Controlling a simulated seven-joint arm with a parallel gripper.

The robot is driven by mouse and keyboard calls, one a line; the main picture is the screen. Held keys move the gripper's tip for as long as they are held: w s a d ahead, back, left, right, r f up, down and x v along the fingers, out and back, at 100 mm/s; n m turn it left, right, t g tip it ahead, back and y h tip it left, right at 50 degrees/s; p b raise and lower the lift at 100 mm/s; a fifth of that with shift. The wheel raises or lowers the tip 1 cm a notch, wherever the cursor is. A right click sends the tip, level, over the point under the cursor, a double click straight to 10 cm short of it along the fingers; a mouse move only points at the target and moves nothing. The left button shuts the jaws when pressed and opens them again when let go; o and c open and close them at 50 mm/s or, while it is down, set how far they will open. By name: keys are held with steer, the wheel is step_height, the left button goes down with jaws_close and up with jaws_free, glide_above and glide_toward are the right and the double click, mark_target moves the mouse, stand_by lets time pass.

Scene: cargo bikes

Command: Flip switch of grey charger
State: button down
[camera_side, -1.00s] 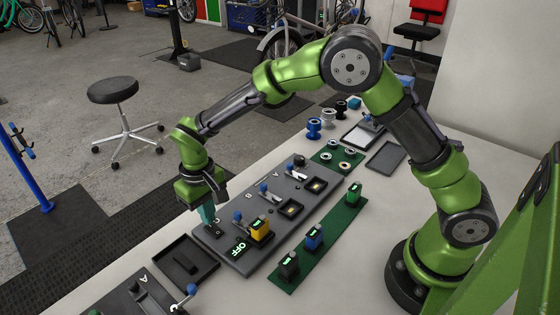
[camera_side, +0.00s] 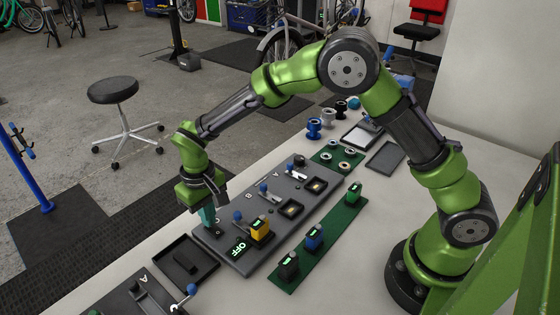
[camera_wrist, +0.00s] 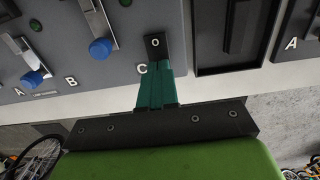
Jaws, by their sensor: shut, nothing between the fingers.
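The grey charger (camera_side: 290,200) is a long dark-grey panel on the bench with bays lettered A, B and C. Its small black switch (camera_wrist: 155,43), marked O, sits beside the letter C in the wrist view. A display on the near end reads OFF in green (camera_side: 240,248). A yellow battery (camera_side: 260,229) stands in the bay by it. My gripper (camera_side: 208,220) is over the near left end of the charger. Its teal fingers (camera_wrist: 155,72) are shut and empty, their tips at the switch's lower edge; I cannot tell if they touch.
Blue-knobbed levers (camera_wrist: 101,49) stand on the panel close by. A dark tray (camera_side: 184,263) lies at the charger's near end. A green strip with several batteries (camera_side: 313,237) lies to the right. Bare bench lies between that strip and my base.

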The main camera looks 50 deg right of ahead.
mark_target(217, 229)
steer(key=shift+f, duration=0.55)
steer(key=shift+r, duration=3.55)
steer(key=shift+s+d+f, duration=0.15)
steer(key=shift+s, duration=0.3)
steer(key=shift+s+d+f, duration=0.15)
steer(key=shift+s, duration=0.3)
steer(key=s+d+r+m+t+y, duration=0.1)
steer(key=s+d+r+m+t, duration=0.1)
steer(key=s+d+r, duration=0.5)
steer(key=s+d+r+m+t+y, duration=0.1)
steer(key=s+d+r+m+t, duration=0.1)
steer(key=s+d+r+t, duration=0.3)
steer(key=shift+s+d+r, duration=1.5)
steer(key=shift+s+r, duration=0.2)
steer(key=shift+s, duration=1.8)
